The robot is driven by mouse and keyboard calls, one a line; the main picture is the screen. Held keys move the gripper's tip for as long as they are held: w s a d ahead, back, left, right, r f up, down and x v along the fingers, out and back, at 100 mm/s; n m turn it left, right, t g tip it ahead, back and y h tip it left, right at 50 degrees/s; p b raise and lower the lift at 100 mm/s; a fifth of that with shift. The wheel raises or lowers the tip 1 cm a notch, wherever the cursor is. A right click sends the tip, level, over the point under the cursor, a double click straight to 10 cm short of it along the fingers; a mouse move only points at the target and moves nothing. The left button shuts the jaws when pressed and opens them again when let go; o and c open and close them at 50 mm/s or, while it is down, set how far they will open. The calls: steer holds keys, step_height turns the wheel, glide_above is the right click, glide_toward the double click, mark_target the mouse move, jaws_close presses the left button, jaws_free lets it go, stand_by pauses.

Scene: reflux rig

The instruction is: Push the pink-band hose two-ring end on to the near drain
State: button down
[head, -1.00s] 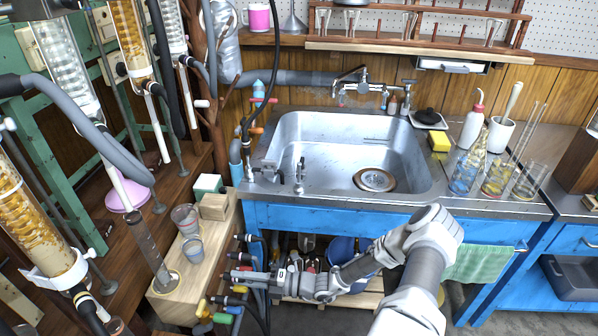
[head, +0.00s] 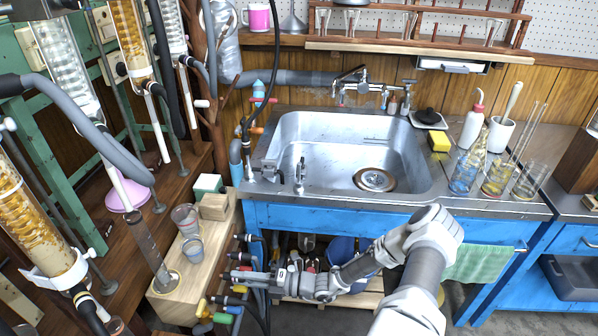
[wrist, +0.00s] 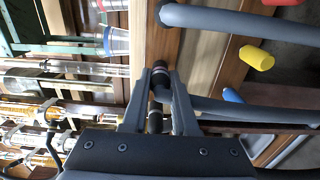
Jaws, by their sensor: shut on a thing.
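My gripper (head: 270,278) is low in front of the blue sink cabinet, at the left side, beside a row of hose fittings. In the wrist view my gripper (wrist: 158,74) is shut on a dark hose end (wrist: 157,98), with light rings showing on it between the fingers. No pink band can be made out on the held piece. In the head view the held piece is too small to tell apart from the fittings around it. I cannot tell which fitting is the near drain, or whether the held end touches it.
Thick grey hoses (wrist: 235,21) run close to the fingers in the wrist view, with a yellow tip (wrist: 257,57) and a blue tip (wrist: 232,96) nearby. A wooden block bench (head: 210,262) with cups stands left of the gripper. The sink (head: 300,130) is above.

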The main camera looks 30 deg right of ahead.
steer(key=shift+d, duration=0.1)
stand_by(0.5)
steer(key=shift+v, duration=2.95)
steer(key=shift+r, duration=0.1)
steer(key=w+d+r+g+h+p, duration=0.3)
steer(key=w+d+r+h+p, duration=0.1)
steer(key=r+p, duration=0.7)
steer(key=w+d+r+g+h+p, duration=0.4)
steer(key=d+r+h+p, duration=0.2)
steer(key=r+p, duration=0.6)
steer(key=w+d+r+g+h+p, duration=0.3)
steer(key=d+r+p, duration=0.4)
steer(key=r+p, duration=0.4)
steer(key=shift+w+d+r+g+h+p, duration=0.15)
steer(key=shift+w+h+p, duration=0.3)
steer(key=shift+p, duration=0.5)
steer(key=shift+w+d+r+g+h+p, duration=0.1)
steer(key=shift+w+d+g+h+p, duration=0.25)
steer(key=shift+p, duration=0.6)
step_height(320, 180, down, 4)
steer(key=b, duration=0.4)
steer(key=shift+a+f, duration=0.1)
steer(key=shift+f, duration=0.05)
steer(key=shift+b, duration=0.3)
